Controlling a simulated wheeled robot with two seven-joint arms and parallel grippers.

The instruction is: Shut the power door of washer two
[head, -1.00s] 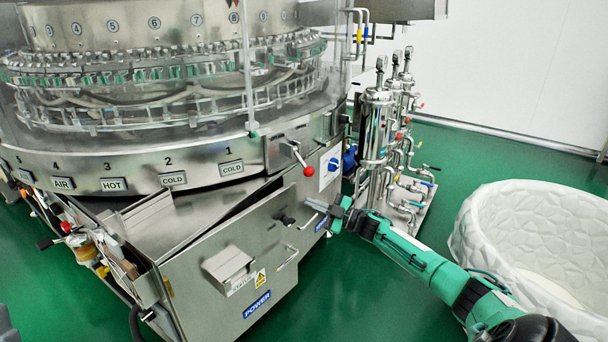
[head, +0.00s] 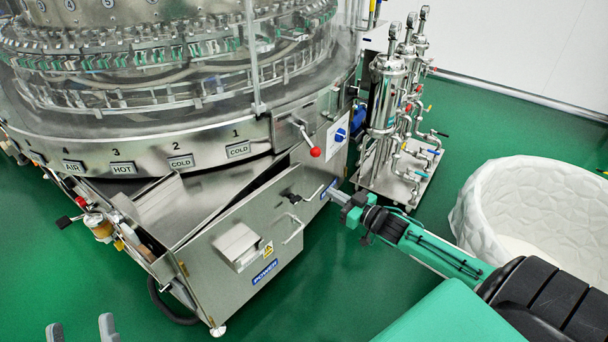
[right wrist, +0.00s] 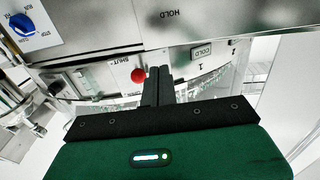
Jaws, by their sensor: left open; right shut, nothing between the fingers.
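The power door (head: 210,278) of the washer is a steel panel with a blue POWER label, a box and a handle (head: 293,228). It stands ajar, with a dark wedge-shaped gap behind its top edge. My right gripper (head: 333,194) is shut and empty, in front of the blue-labelled panel to the right of the door; whether it touches is unclear. Its closed fingers also show in the right wrist view (right wrist: 158,84), near a red knob (right wrist: 138,76). My left gripper (head: 81,329) is open and empty at the bottom left, apart from the door.
A red-ended lever (head: 315,152) and a blue rotary switch (head: 340,135) sit above the door's right side. A filter skid with pipes (head: 395,120) stands to the right. A white textured tub (head: 530,205) is further right. Green floor is clear in front.

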